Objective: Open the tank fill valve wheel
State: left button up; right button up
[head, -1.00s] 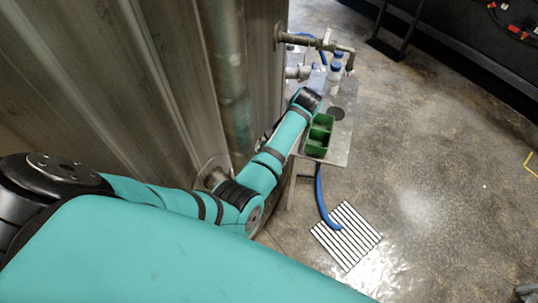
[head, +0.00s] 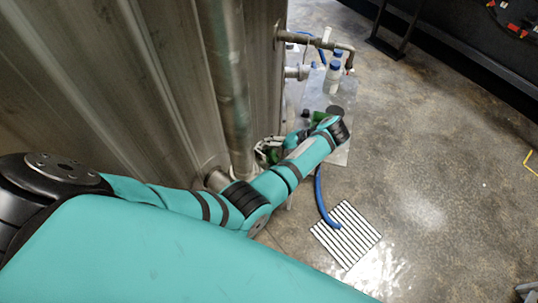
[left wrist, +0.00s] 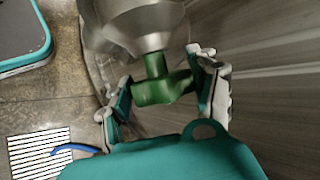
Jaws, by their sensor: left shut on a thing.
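A green valve wheel (left wrist: 163,90) sits on a short green stem below a grey metal pipe fitting (left wrist: 145,28) in the left wrist view. My left gripper (left wrist: 163,72) has one finger on each side of the wheel and is shut on it. In the head view my left gripper (head: 266,150) is small, beside the vertical pipe at the corrugated wall, partly behind my arm. The wheel cannot be made out there.
A small sink table (head: 340,157) with white bottles (head: 333,78) and a tap pipe (head: 318,42) stands beyond my arm. A blue hose (head: 321,195) runs to a striped floor grate (head: 346,236). The floor at right is open.

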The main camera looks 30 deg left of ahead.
pick_arm(q)
jog(key=shift+y, duration=0.5)
jog(key=o, duration=1.2)
jog(key=shift+c, duration=0.2)
